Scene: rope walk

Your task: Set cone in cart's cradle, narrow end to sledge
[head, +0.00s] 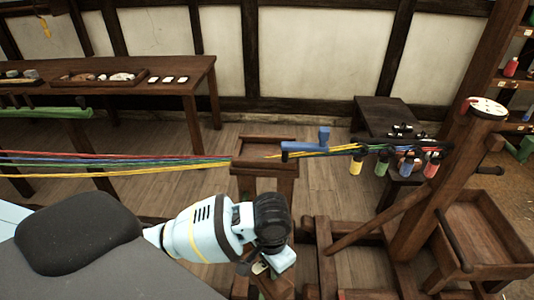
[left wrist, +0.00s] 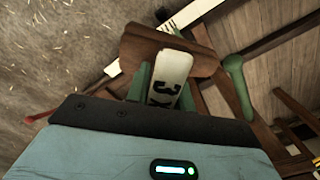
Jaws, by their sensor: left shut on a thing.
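My left gripper (head: 268,265) points down at the lower middle of the head view, over wooden beams. In the left wrist view it is shut on a white piece marked with a black 3 (left wrist: 170,72), against a brown wooden part (left wrist: 133,48). I cannot make out a cone for certain. My right gripper is out of view.
A wooden post with a white dial (head: 488,107) stands at the right, with several coloured bobbins (head: 382,167) beside it. A wooden bin (head: 480,225) is at far right. A table with trays (head: 190,72) stands at back left. Floor shows between stand and post.

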